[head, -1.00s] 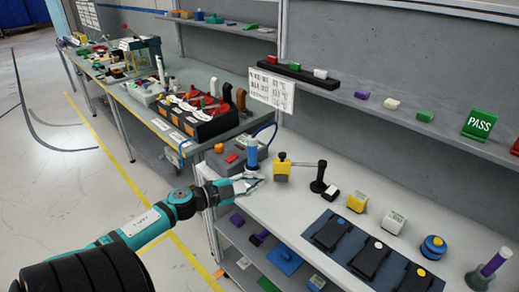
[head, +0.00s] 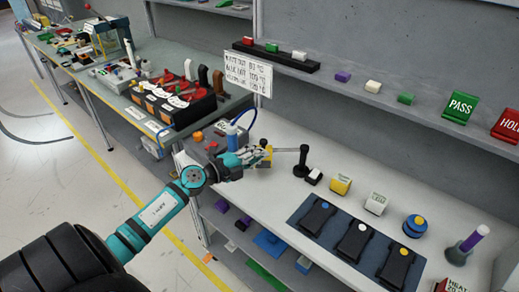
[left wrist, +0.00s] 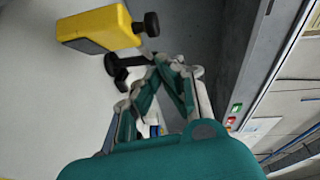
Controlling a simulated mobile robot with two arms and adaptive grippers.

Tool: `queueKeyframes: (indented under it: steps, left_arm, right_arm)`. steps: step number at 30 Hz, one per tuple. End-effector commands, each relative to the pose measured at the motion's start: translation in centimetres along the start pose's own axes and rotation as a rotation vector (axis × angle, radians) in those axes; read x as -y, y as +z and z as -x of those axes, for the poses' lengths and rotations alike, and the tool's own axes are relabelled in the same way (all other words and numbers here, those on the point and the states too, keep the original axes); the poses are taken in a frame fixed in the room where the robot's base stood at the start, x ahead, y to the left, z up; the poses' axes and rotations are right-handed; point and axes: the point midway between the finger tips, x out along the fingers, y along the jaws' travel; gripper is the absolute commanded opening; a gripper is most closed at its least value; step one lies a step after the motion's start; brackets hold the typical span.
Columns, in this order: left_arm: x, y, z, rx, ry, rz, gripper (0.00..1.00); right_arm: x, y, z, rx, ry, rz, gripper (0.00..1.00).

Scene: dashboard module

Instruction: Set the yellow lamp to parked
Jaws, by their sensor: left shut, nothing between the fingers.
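My right gripper is not in view.
A blue-topped cylinder (head: 232,137) stands just behind my left gripper. To the right are a yellow cube (head: 340,184), a white cube (head: 376,203) and a dark blue mat (head: 330,238) bearing three black devices. A shelf (head: 330,80) runs above the bench.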

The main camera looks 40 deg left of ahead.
Motion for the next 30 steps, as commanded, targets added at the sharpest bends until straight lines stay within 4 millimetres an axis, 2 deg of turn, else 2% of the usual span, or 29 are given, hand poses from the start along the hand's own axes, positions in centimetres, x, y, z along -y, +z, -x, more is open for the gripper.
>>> queueKeyframes:
  steps: [2, 5, 19, 24, 27, 30]
  left_arm:
    - [-0.1, 0.8, -0.8, 0.001, -0.002, 0.002, 0.00]
    - [-0.1, 1.4, -1.4, 0.000, -0.001, 0.003, 0.00]
    - [-0.2, 1.8, -1.8, -0.005, 0.001, 0.000, 0.00]
    - [-0.8, 3.0, -2.3, -0.062, 0.010, -0.009, 0.00]
    - [-0.6, 3.7, -2.6, -0.109, 0.015, -0.017, 0.00]
    - [0.1, 4.8, -3.1, -0.134, 0.016, -0.018, 0.00]
  right_arm:
    - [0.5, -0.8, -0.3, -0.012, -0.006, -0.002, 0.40]
    - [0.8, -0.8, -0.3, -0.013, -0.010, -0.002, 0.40]
    - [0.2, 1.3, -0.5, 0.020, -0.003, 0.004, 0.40]
    - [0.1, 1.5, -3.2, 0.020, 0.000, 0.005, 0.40]
    - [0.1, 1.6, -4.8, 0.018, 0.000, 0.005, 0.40]
    - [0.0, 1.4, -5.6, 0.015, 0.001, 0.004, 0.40]
